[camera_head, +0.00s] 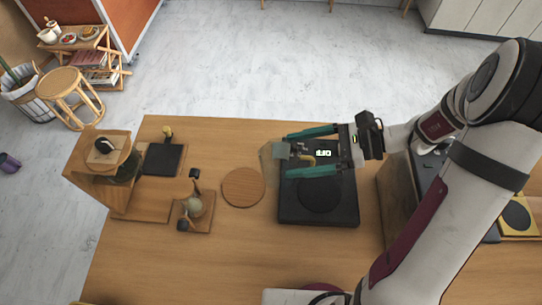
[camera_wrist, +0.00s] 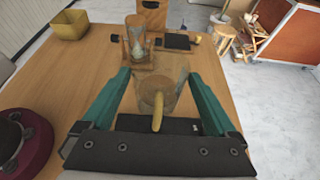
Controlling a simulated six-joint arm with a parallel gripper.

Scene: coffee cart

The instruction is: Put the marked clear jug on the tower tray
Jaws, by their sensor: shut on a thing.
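A clear jug (camera_wrist: 177,72) with a yellowish handle (camera_wrist: 157,115) is between the two teal fingers of my gripper (camera_head: 287,154). My gripper is shut on it, near the far edge of the black scale; the height of the jug's base is hard to tell. In the head view the jug (camera_head: 268,160) is faint. A pale patch on it (camera_head: 281,150) may be its mark. A wooden tower (camera_head: 92,178) stands at the left, with a round top and a low wooden base (camera_head: 140,210), which may be its tray. Its lower part is partly hidden.
The black scale (camera_head: 290,212) has a lit display. A round wooden mat (camera_head: 243,187) lies left of it. A glass brewer (camera_head: 194,206) stands on a wooden base between mat and tower. A black square plate (camera_head: 163,159) lies behind. The front left table is clear.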

